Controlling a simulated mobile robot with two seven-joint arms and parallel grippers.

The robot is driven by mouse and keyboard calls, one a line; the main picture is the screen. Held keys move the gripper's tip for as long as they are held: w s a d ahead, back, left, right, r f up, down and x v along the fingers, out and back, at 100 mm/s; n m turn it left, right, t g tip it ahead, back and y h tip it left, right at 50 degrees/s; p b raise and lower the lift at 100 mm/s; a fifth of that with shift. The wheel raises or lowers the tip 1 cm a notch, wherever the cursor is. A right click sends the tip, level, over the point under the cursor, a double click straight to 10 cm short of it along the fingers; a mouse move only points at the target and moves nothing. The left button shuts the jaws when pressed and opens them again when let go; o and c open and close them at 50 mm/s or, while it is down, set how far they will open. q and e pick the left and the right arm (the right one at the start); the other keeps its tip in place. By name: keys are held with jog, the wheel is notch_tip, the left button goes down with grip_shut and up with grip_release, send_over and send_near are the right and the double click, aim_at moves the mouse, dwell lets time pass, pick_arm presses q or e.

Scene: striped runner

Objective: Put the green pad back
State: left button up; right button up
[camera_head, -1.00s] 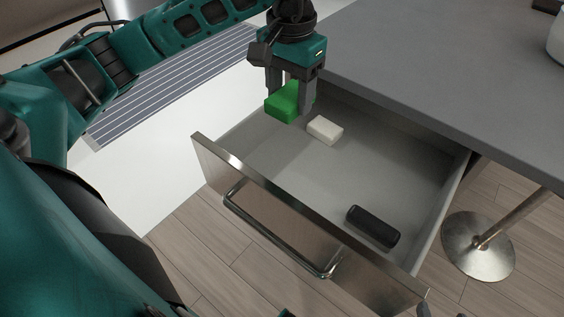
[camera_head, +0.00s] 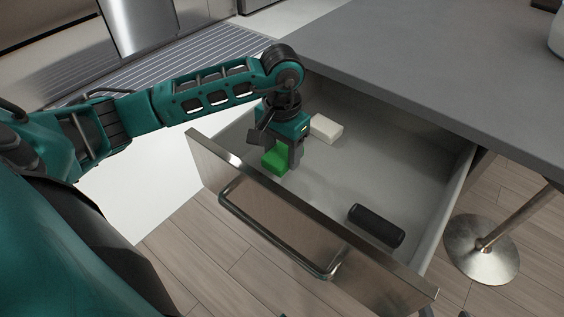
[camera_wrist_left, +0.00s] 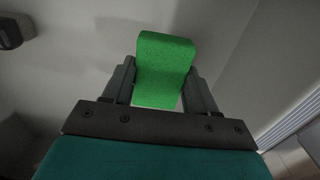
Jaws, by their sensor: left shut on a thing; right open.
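The green pad (camera_head: 274,161) is a small bright green block. It is low inside the open drawer (camera_head: 335,190), near the drawer's front panel at the left. My left gripper (camera_head: 282,158) points down and is shut on the pad; in the left wrist view the pad (camera_wrist_left: 164,70) sits between the two fingers. I cannot tell if the pad touches the drawer floor. Only a small dark tip (camera_head: 426,311) shows at the bottom edge, possibly my right gripper; its jaws are not visible.
A white block (camera_head: 326,128) lies in the drawer behind my left gripper. The grey counter (camera_head: 430,70) overhangs the back. The drawer's middle is clear.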

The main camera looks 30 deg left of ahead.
aim_at(282, 164)
pick_arm(q)
jog(key=shift+f, duration=1.9)
jog(key=shift+f+b, duration=0.15)
jog(key=shift+b, duration=0.2)
jog(key=o, duration=0.9)
jog(key=shift+o, duration=0.2)
